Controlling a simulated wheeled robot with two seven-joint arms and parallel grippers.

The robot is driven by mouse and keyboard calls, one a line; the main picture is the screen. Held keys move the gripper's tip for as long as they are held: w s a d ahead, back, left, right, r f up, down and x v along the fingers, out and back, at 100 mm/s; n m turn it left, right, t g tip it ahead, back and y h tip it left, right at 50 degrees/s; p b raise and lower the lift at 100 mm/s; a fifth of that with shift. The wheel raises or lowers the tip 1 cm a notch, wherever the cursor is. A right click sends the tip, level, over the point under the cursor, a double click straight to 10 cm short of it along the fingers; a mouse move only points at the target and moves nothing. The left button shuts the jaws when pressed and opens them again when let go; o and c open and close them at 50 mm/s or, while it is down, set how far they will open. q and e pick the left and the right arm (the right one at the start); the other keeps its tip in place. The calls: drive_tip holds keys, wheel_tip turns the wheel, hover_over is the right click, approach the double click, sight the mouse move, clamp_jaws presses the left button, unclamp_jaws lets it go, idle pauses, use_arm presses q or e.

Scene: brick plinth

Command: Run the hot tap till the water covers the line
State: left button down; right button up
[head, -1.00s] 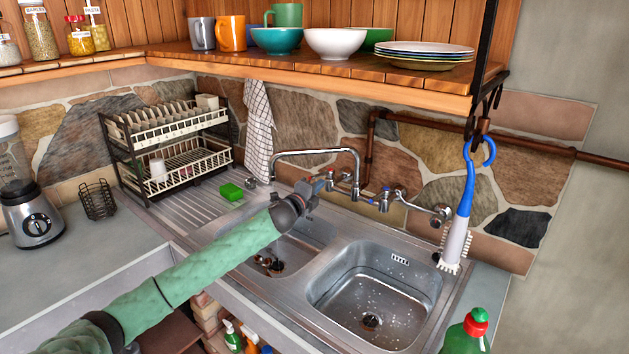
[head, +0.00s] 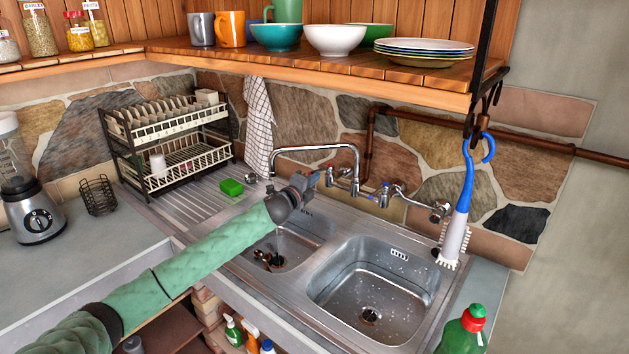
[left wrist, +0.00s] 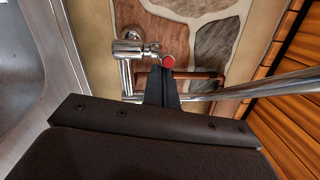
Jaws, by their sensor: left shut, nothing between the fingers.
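The hot tap with a red cap (left wrist: 167,62) shows at the fingertips of my left gripper (left wrist: 161,76) in the left wrist view. In the head view my left gripper (head: 314,181) is shut and empty beside the red-marked tap (head: 330,176). I cannot tell whether the fingers touch it. The chrome spout (head: 315,149) reaches over the left basin (head: 308,233). A thin pale stream of water (head: 278,238) falls into that basin beside a dark drain and a brown object (head: 264,259). I cannot make out a line or a clear water level. My right gripper is not in view.
The blue-marked tap (head: 384,196) stands to the right. The right basin (head: 365,283) holds only drops. A brush (head: 457,232) hangs at the right. A shelf (head: 330,72) with crockery overhangs the sink. A green sponge (head: 231,187) lies by the rack (head: 175,140).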

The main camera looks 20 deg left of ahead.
use_arm(q)
drive_tip(key=shift+w+a, duration=0.1)
drive_tip(key=shift+a, duration=0.15)
drive_tip(key=w+a, duration=0.1)
drive_tip(key=a, duration=0.1)
drive_tip(key=w+a, duration=0.1)
drive_tip(key=a, duration=0.1)
drive_tip(key=shift+w, duration=0.2)
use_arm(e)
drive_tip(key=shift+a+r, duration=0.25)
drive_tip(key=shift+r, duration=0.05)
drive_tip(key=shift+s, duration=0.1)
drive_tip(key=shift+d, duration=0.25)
use_arm(q)
drive_tip(key=shift+f, duration=0.1)
